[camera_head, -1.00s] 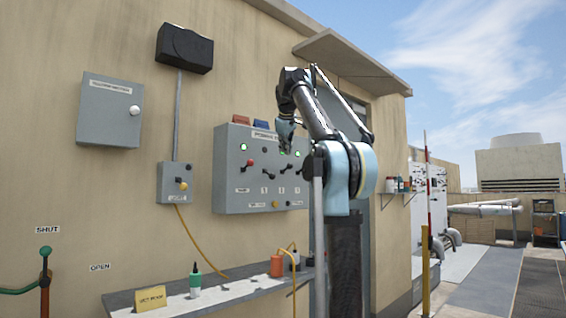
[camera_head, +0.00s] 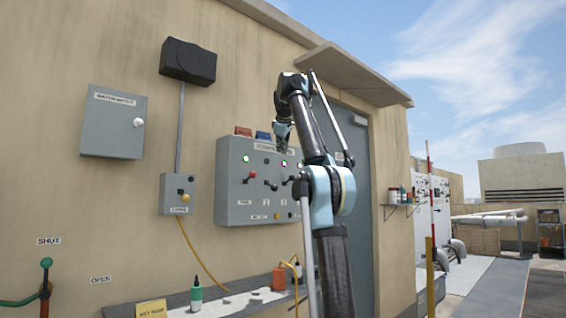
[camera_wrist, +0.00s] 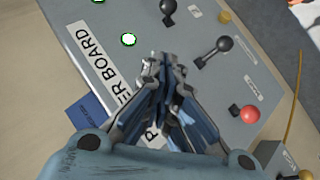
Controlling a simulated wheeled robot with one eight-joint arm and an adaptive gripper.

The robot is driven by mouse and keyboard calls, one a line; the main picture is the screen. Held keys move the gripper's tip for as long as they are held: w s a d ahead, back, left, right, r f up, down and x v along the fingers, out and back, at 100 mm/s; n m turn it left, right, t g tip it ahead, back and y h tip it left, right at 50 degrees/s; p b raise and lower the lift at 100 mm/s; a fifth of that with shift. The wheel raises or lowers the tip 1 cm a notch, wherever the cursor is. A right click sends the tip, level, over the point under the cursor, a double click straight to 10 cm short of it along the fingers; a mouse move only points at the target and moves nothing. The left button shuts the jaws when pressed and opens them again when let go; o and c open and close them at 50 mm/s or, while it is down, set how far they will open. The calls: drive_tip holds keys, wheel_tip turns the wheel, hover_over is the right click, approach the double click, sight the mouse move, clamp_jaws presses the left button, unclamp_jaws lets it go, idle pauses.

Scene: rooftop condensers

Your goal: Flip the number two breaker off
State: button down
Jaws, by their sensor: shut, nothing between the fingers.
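The grey breaker board (camera_head: 232,205) hangs on the wall in the head view, with a row of levers under a row of lamps. The leftmost lever has a red knob, seen in the wrist view (camera_wrist: 250,114). A black lever (camera_wrist: 222,45) is beside it, and another black lever (camera_wrist: 168,6) is at the wrist view's top edge. I cannot read their numbers. A green lamp (camera_wrist: 129,39) is lit; in the head view the second lamp from the left looks dark. My gripper (camera_wrist: 165,62) is shut and empty in front of the title label, hiding part of the board.
A grey door is behind my arm.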

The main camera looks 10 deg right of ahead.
drive_tip(key=shift+s+d+f+x, duration=0.2)
drive_tip(key=shift+d+x, duration=0.2)
drive_tip(key=shift+x, duration=1.6)
drive_tip(key=shift+s+d+f+x, duration=0.2)
drive_tip(key=shift+d+x, duration=0.2)
drive_tip(key=shift+x, duration=1.55)
drive_tip(key=shift+s+d+f+x, duration=0.2)
drive_tip(key=shift+d+x, duration=0.25)
drive_tip(key=shift+x, duration=1.55)
drive_tip(key=shift+a, duration=0.15)
drive_tip(key=shift+f, duration=0.1)
